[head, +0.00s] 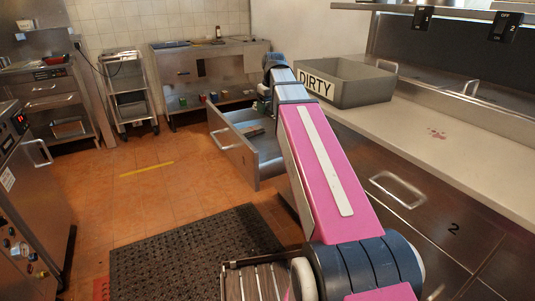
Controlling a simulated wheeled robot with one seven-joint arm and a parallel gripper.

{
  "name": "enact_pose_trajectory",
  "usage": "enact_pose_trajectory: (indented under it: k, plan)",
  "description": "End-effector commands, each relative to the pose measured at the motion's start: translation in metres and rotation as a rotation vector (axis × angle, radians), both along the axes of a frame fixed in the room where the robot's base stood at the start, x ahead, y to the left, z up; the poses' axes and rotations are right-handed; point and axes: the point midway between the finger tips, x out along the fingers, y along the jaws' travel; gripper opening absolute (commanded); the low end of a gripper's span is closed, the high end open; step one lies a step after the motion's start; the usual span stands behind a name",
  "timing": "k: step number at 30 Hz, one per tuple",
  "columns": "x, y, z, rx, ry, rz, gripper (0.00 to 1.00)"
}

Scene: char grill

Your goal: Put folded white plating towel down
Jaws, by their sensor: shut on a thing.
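My arm reaches forward over an open drawer (232,152) below the counter. Its far end bends down behind my own pink link, and I cannot make out my gripper's fingers. I cannot see the folded white plating towel in this view. A small brownish-grey item (240,133) lies in or over the drawer, too small to identify. Part of the drawer's inside is hidden by my arm.
A grey bin marked DIRTY (345,83) stands on the pale counter (455,125), which has a reddish stain (436,134). Closed drawers (400,190) lie below. A dark floor mat (190,255) lies ahead; a steel cart (128,90) stands at the back.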

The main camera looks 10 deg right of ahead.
Motion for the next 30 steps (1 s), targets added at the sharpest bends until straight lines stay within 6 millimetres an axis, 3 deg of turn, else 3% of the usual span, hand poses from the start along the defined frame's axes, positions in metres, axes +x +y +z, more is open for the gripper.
enact_pose_trajectory:
  k: [18, 24, 30]
  plan:
    - [0.037, -0.001, -0.095, 0.002, 0.003, 1.155, 0.5]
    - [0.04, -0.001, -0.111, 0.001, 0.001, 1.357, 0.5]
    - [0.041, -0.001, -0.123, 0.0, 0.001, 1.409, 0.5]
